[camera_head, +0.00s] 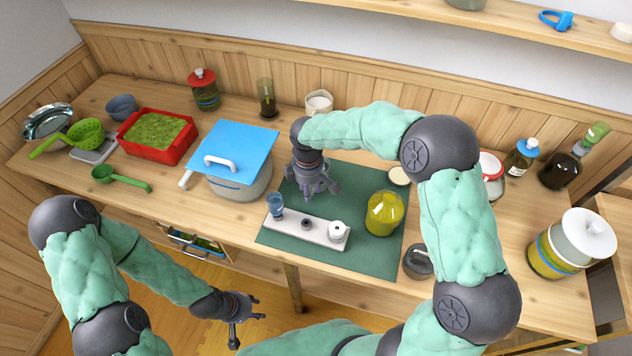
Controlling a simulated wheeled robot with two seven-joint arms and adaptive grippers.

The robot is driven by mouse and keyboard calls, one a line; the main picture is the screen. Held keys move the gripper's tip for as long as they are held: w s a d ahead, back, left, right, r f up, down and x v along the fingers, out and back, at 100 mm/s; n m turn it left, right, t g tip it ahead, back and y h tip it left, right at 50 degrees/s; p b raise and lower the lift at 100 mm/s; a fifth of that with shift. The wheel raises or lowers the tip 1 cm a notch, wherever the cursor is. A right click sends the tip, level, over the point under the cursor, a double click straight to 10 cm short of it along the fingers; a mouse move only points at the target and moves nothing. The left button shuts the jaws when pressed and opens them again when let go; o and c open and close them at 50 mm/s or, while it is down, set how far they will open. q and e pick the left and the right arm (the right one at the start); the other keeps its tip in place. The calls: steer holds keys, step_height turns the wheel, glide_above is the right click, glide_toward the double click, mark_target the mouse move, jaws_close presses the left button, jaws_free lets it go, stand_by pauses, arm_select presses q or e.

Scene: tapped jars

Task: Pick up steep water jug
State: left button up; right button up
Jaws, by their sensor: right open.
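No vessel is clearly marked as the steep water jug, and I cannot tell for sure which one it is. A rounded glass vessel with yellow-green contents (384,213) stands upright on the right part of the green mat (345,183). A large pale vessel (240,184) stands left of the mat, with a blue board and a white handle over its top. My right gripper (311,194) is open and empty above the mat, between these two vessels and touching neither. My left gripper (249,322) appears open and empty, low in front of the counter.
A red bin (153,148) of green material stands left. A dark lidded cup (418,262) and a large white-lidded jar (566,247) stand right.

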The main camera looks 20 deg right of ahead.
steer(key=shift+f, duration=0.7)
steer(key=shift+r, duration=0.1)
jaws_close()
steer(key=shift+w+r, duration=0.1)
